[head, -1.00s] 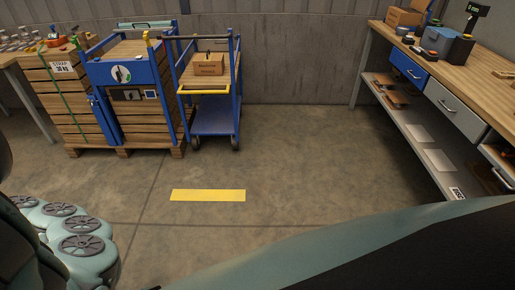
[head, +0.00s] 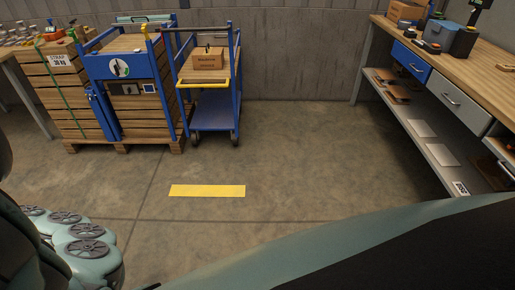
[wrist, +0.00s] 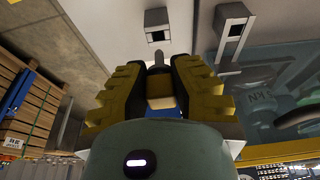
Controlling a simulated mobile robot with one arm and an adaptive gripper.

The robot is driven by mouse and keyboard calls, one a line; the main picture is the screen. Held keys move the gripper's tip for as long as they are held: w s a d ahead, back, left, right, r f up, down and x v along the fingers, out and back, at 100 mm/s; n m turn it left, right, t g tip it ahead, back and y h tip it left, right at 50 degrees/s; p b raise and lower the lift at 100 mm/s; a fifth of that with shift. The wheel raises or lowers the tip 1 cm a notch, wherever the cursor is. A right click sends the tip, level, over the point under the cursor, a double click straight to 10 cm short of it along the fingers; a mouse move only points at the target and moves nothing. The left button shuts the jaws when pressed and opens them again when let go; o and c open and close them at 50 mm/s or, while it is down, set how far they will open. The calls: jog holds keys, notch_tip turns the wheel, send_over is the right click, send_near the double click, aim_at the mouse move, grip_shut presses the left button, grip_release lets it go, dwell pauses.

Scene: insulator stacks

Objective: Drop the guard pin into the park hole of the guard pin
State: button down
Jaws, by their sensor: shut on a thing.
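In the wrist view my gripper (wrist: 160,72), with yellow and black ribbed fingers, is shut on a small part with a yellow block and a grey rod, which looks like the guard pin (wrist: 160,93). The rod points up the picture, past the fingertips. Ahead of it is a pale bracket (wrist: 157,26) with a dark square opening; a similar bracket (wrist: 233,28) is to its right. I cannot tell whether either is the park hole. The rod and brackets appear apart. My gripper and the pin do not show in the head view.
A blue-framed stack of wooden layers (head: 128,90) stands at the back left, beside a blue cart (head: 211,122) carrying a cardboard box (head: 208,59). A workbench (head: 479,59) is on the right. The floor around the yellow strip (head: 207,191) is clear.

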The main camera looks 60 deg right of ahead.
jog(key=shift+f+b, duration=0.35)
jog(key=shift+f, duration=0.35)
jog(key=shift+f+b, duration=1.6)
jog(key=shift+f, duration=0.4)
dwell(1.3)
jog(key=c, duration=0.9)
grip_release()
jog(key=shift+v, duration=6.05)
jog(key=shift+a, duration=0.1)
